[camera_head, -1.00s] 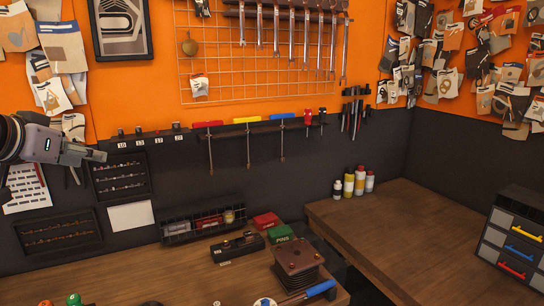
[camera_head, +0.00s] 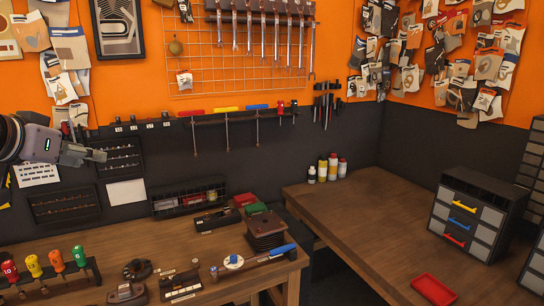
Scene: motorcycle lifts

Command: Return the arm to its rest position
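My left arm comes in from the left edge in the head view. Its grey gripper (camera_head: 92,156) is held up in the air, pointing right, in front of the dark wall panel and above the left workbench (camera_head: 213,254). The fingers are small and seen from the side, so I cannot tell whether they are open or shut. I see no object held in them. My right arm and gripper are out of the view.
Several colored-handled screwdrivers stand in a rack (camera_head: 50,279) on the left bench. A hammer (camera_head: 255,260) and a brown finned block (camera_head: 266,232) lie nearby. The right workbench (camera_head: 365,215) holds bottles, a drawer cabinet (camera_head: 475,214) and a red tray (camera_head: 434,290); its middle is clear.

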